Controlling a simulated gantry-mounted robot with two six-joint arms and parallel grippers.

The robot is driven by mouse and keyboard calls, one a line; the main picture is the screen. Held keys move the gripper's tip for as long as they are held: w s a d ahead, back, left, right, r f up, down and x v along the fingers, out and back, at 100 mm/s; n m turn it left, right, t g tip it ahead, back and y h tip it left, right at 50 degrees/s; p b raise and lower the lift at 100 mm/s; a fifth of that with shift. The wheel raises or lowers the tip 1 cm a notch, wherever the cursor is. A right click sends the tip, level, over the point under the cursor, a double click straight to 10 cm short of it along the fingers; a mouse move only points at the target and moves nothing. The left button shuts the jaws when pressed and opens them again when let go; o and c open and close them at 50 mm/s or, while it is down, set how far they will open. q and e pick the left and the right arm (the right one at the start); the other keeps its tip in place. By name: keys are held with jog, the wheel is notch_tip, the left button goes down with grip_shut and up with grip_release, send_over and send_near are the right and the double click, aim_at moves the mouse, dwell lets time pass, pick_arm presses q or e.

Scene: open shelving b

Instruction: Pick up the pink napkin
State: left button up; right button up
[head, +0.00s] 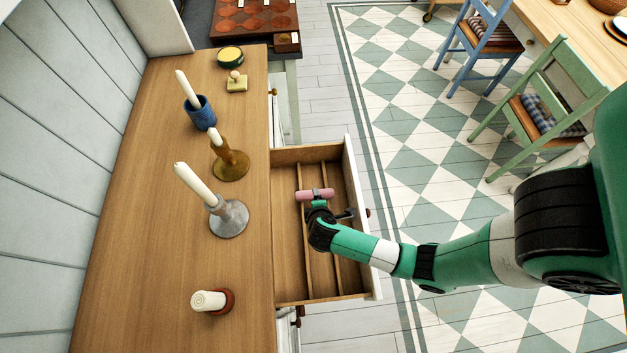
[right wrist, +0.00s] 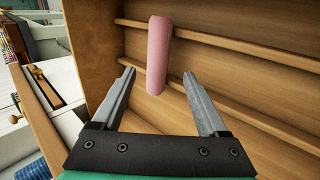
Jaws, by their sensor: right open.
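A pink napkin (head: 315,194), rolled into a cylinder, lies across the thin dividers inside an open wooden drawer (head: 308,152). In the right wrist view the napkin (right wrist: 159,48) is upright in the picture, just ahead of the fingers, its lower end between the two tips. My right gripper (head: 328,207) is over the drawer beside the napkin, and its two fingers (right wrist: 159,75) are apart with nothing held. Whether a finger touches the napkin cannot be told. My left gripper is in no view.
On the wooden cabinet top (head: 150,230) left of the drawer stand a silver candlestick (head: 229,218), a brass candlestick (head: 230,165), a blue candle holder (head: 201,113) and a short candle (head: 208,301). Chairs (head: 540,110) stand on the checkered floor at the right.

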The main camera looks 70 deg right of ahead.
jog(key=shift+w+d+f, duration=0.2)
jog(key=shift+d+f, duration=0.2)
jog(key=shift+f, duration=0.05)
jog(key=b+x, duration=0.2)
jog(key=x, duration=0.2)
jog(key=shift+d+f+b, duration=0.1)
jog(key=shift+d+b, duration=0.15)
jog(key=shift+b, duration=0.1)
jog(key=shift+w+d+f, duration=0.1)
jog(key=shift+d+f, duration=0.1)
jog(key=shift+d, duration=0.05)
jog(key=shift+c, duration=0.4)
grip_shut()
